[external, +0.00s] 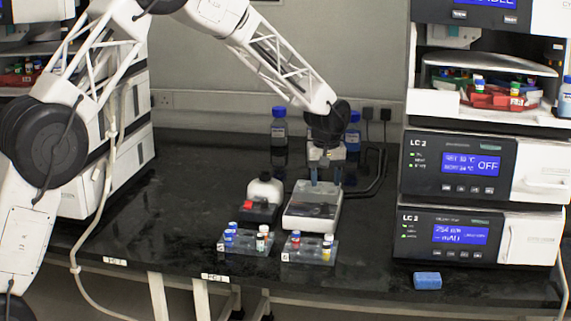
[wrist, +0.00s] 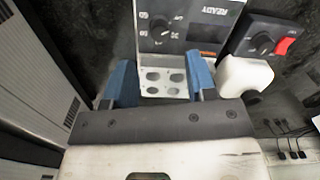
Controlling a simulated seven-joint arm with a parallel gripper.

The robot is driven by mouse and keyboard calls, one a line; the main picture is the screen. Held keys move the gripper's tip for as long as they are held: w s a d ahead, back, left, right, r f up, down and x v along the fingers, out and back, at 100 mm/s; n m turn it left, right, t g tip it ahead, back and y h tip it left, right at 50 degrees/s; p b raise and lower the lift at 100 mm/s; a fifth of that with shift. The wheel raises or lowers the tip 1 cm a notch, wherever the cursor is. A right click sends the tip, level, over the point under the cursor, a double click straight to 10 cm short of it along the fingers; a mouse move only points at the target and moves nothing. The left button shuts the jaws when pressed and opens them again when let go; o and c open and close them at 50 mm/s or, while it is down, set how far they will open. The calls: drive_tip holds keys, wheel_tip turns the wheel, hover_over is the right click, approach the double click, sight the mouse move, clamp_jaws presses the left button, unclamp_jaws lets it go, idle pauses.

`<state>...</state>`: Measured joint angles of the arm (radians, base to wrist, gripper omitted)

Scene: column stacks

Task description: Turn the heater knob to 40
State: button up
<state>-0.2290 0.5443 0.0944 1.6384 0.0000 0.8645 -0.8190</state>
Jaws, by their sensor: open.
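A light block device (external: 312,207), likely the heater, stands on the black bench. In the wrist view its grey panel has a dark round knob (wrist: 161,33) with a pale pointer, printed numbers around it, a "READY" display (wrist: 212,17) and several holes (wrist: 165,82). Its pointer reading is too small to tell. My gripper (external: 326,186) is above the rear of this device, fingers pointing down. In the wrist view the blue fingers (wrist: 161,80) are apart with nothing between them, and the knob lies beyond them, untouched.
A black unit with a red switch (wrist: 285,45) and its own knob (wrist: 262,44) stands beside the device. Vial racks (external: 246,243) (external: 309,250) are in front. Blue-capped bottles (external: 279,128) (external: 353,135) stand behind. Instruments (external: 460,168) and a blue block (external: 427,281) are at right.

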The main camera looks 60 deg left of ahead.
sight(325, 205)
drive_tip(key=shift+f, duration=3.6)
drive_tip(key=shift+c, duration=0.3)
drive_tip(key=c, duration=0.9)
